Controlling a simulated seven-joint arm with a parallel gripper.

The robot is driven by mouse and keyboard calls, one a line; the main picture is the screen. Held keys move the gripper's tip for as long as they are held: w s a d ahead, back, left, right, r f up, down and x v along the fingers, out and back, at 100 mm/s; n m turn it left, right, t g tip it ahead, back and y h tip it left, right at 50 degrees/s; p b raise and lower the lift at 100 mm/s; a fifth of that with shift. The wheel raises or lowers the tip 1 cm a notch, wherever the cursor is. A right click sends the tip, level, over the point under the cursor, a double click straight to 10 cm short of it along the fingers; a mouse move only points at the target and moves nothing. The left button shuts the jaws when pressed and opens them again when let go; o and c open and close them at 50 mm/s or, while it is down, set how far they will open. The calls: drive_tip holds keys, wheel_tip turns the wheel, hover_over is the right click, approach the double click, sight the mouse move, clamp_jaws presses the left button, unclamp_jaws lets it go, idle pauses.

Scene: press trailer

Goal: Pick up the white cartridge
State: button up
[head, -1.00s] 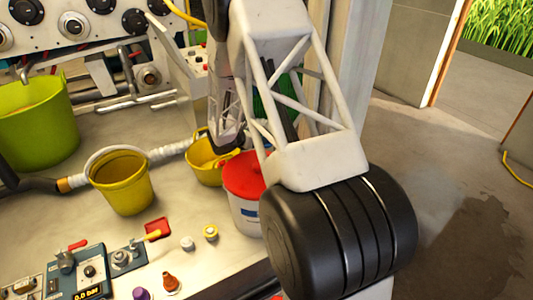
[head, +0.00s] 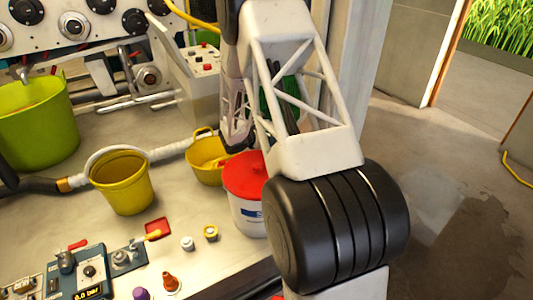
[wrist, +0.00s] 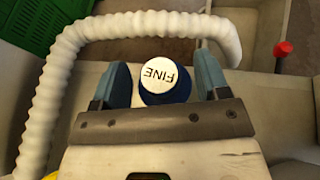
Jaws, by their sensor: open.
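A white round cap marked "FINE" (wrist: 166,78), which looks like the top of the white cartridge, sits on a dark blue body in the wrist view. My gripper (wrist: 164,82) is open, with one blue-grey finger on each side of it. A narrow gap shows at the left finger; the right finger is very close, and I cannot tell whether it touches. The lower part of the cartridge is hidden behind the gripper's front edge. In the head view my arm hides the cartridge, and the fingers cannot be made out.
A white ribbed hose (wrist: 50,90) arches around the cartridge. A green crate (wrist: 35,35) stands at upper left. In the head view, a red-lidded white bucket (head: 247,200), yellow bucket (head: 122,185) and valve panel (head: 88,270) share the bench. Small knobs stand near its front edge.

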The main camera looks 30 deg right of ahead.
drive_tip(key=shift+x, duration=1.15)
drive_tip(key=shift+f, duration=0.1)
clamp_jaws()
drive_tip(key=shift+r, duration=5.1)
